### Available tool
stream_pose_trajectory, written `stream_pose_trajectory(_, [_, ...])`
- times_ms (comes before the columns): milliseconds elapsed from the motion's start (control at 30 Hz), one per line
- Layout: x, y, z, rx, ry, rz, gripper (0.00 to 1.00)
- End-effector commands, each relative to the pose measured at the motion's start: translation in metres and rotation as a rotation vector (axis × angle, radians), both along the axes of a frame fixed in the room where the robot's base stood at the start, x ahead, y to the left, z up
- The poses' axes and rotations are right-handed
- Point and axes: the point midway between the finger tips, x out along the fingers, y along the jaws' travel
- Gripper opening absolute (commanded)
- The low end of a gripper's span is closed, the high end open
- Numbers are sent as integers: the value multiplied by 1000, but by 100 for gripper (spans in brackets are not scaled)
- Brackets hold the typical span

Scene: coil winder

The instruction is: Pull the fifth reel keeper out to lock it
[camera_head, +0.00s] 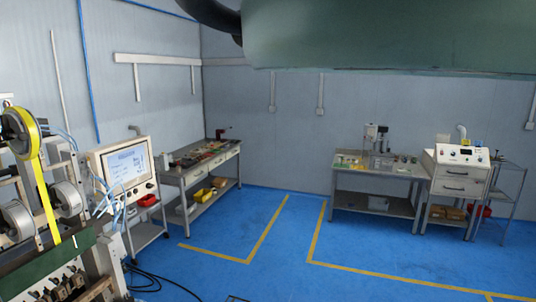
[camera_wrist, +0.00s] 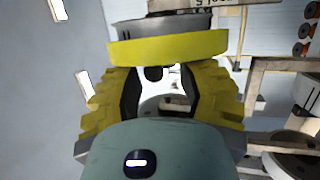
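My gripper (camera_wrist: 161,82) shows in the wrist view, with two yellow notched fingers and dark inner pads spread apart. A gap shows between the pads, with a small dark knob-like piece (camera_wrist: 153,73) in it; I cannot tell whether this is the reel keeper. Just beyond the fingertips is a reel with a yellow band (camera_wrist: 168,48) and a grey body. An upside-down label (camera_wrist: 213,3) ending in 5 is partly in view above it. In the head view a yellow tape reel (camera_head: 18,131) is on the machine at the left. My gripper is not visible there.
Silver reels (camera_head: 66,199) and the machine frame fill the left of the head view, beside a screen panel (camera_head: 125,170). Workbenches stand by the walls; the blue floor (camera_head: 275,262) between is clear.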

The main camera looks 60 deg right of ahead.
Motion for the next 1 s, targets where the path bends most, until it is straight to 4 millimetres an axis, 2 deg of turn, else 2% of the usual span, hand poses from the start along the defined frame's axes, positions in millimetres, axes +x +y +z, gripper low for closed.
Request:
stream_pose_trajectory(33, [0, -5, 7, -1, -18, -14, 27])
stream_pose_trajectory(667, [-2, -7, 10, -1, -24, -18, 28])
stream_pose_trajectory(867, [-7, -9, 9, 0, -23, -19, 18])
stream_pose_trajectory(1000, [-11, -10, 9, -1, -21, -19, 1])
